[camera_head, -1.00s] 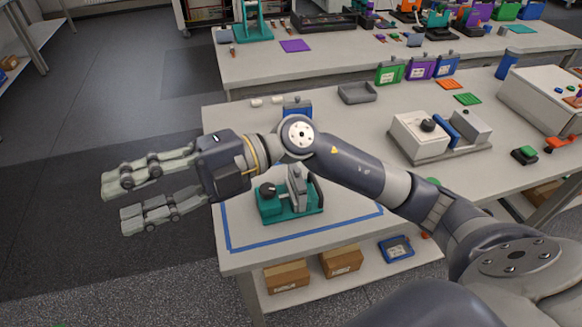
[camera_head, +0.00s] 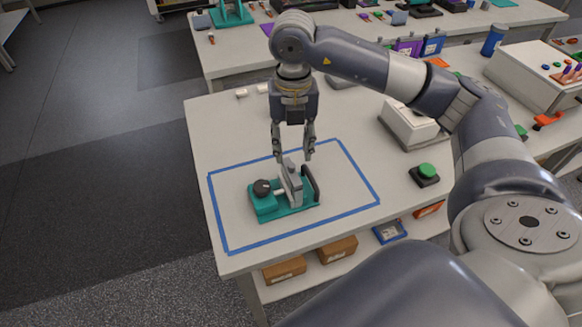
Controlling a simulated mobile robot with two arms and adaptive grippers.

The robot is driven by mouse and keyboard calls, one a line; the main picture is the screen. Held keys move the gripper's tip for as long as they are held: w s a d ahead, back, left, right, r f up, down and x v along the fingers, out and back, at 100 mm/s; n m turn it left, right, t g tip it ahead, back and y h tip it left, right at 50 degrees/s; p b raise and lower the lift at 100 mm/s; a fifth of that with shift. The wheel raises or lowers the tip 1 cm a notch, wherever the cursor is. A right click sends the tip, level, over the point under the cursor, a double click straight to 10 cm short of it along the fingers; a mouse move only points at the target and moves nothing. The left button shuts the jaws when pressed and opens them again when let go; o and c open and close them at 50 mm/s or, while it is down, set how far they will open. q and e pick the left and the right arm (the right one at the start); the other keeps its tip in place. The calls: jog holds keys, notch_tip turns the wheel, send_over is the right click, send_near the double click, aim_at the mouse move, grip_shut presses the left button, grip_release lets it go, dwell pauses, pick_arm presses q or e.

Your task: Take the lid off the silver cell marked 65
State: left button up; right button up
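A teal fixture (camera_head: 266,207) with a black knob stands inside a blue-taped rectangle on the near bench. A silver-grey upright cell (camera_head: 291,186) sits in it, against a dark plate; I cannot read a 65 on it, nor make out its lid clearly. My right gripper (camera_head: 293,156) points down just above the cell, fingers apart and empty, one to each side of the cell's top. I cannot tell whether the fingers touch it. My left gripper is not in view.
A green button on a black base (camera_head: 425,173) and a white device (camera_head: 408,126) stand to the right. Purple (camera_head: 408,46) and blue (camera_head: 433,45) cells stand farther back. Cardboard boxes (camera_head: 285,271) lie on the shelf below. The taped area (camera_head: 345,190) around the fixture is mostly clear.

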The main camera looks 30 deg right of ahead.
aim_at(292, 165)
jog(key=shift+f, duration=0.65)
jog(key=shift+w+f+p, duration=0.15)
jog(key=shift+f+p, duration=0.25)
jog(key=shift+p, duration=0.05)
jog(key=f, duration=0.1)
jog(key=f+p, duration=0.1)
jog(key=f, duration=0.1)
jog(key=shift+w+d+f, duration=0.15)
jog(key=shift+w+f, duration=0.1)
jog(key=shift+f, duration=0.05)
jog(key=shift+f+p, duration=0.3)
jog(key=shift+f, duration=0.1)
jog(key=shift+c, duration=0.6)
grip_shut()
